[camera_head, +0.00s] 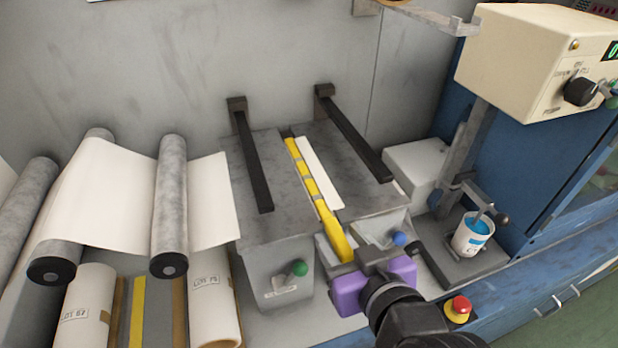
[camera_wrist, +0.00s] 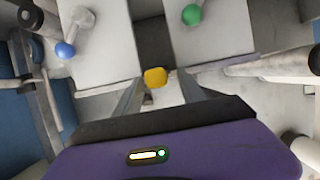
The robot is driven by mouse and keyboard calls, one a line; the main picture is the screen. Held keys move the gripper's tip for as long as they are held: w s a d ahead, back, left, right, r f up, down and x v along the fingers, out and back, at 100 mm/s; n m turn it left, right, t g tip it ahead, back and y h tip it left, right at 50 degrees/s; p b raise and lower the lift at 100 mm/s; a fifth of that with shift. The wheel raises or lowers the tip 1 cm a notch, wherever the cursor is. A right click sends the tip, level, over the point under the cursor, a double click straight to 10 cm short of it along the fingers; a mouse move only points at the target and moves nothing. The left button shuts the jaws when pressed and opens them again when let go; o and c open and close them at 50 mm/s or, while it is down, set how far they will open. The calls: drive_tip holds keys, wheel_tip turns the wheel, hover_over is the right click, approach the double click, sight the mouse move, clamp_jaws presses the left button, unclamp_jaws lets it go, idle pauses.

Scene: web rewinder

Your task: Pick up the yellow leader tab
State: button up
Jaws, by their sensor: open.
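The yellow leader tab (camera_head: 335,238) is the wider lower end of a long yellow strip in the head view. The strip lies in the gap between two grey blocks and has greyish bands higher up. In the wrist view the yellow tab (camera_wrist: 155,77) shows as a small rounded end. My gripper (camera_head: 342,258), with a purple body, is at the lower end of the tab. In the wrist view its two fingers (camera_wrist: 158,84) are apart, one on each side of the tab. I cannot tell whether either finger touches it.
A green knob (camera_head: 299,268) and a blue knob (camera_head: 399,239) flank the gap. Two dark bars (camera_head: 252,160) (camera_head: 352,135) reach over the blocks. A cup with blue contents (camera_head: 473,234) and a red button (camera_head: 460,306) are at the right. Paper rolls (camera_head: 215,300) stand at the left.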

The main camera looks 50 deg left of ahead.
clamp_jaws()
idle(1.4)
